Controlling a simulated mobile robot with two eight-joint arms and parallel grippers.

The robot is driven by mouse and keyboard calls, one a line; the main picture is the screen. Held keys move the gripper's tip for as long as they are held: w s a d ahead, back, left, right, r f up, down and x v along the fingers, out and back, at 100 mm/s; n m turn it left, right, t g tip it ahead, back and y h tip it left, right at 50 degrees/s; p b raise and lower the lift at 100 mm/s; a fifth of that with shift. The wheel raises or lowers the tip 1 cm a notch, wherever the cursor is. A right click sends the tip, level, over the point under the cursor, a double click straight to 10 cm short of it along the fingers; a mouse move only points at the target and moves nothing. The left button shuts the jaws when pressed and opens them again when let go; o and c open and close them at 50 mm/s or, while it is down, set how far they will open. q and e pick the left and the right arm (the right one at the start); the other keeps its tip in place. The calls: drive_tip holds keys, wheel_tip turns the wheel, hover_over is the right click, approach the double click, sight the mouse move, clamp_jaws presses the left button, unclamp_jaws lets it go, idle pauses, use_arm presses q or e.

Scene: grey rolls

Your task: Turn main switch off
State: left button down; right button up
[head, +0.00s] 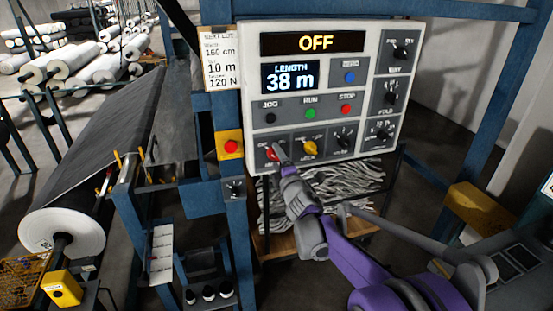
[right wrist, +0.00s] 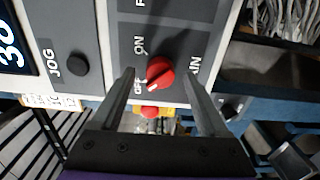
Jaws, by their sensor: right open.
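The main switch is a red rotary knob (head: 270,154) at the lower left of the white control panel (head: 246,100). In the right wrist view the red knob (right wrist: 160,72) sits between ON and OFF labels, and its white mark points toward OFF. The panel's top display (head: 315,42) reads OFF. My right gripper (head: 279,152) is at the knob and partly hides it. In the right wrist view its fingers (right wrist: 160,80) are open, one on each side of the knob, with gaps showing. My left gripper is not in view.
A yellow knob (head: 309,147) and black dials sit right of the main switch. JOG, RUN and STOP buttons (head: 346,109) are above. A red emergency button on a yellow box (head: 231,147) is on the blue frame at left. A grey roll (head: 62,230) lies farther left.

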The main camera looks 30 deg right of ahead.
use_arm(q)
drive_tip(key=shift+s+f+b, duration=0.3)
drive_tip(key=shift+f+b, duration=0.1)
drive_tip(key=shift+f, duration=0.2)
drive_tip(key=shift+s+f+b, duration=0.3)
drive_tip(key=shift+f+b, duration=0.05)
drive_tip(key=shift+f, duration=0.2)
use_arm(e)
drive_tip(key=v, duration=1)
drive_tip(key=shift+a, duration=0.1)
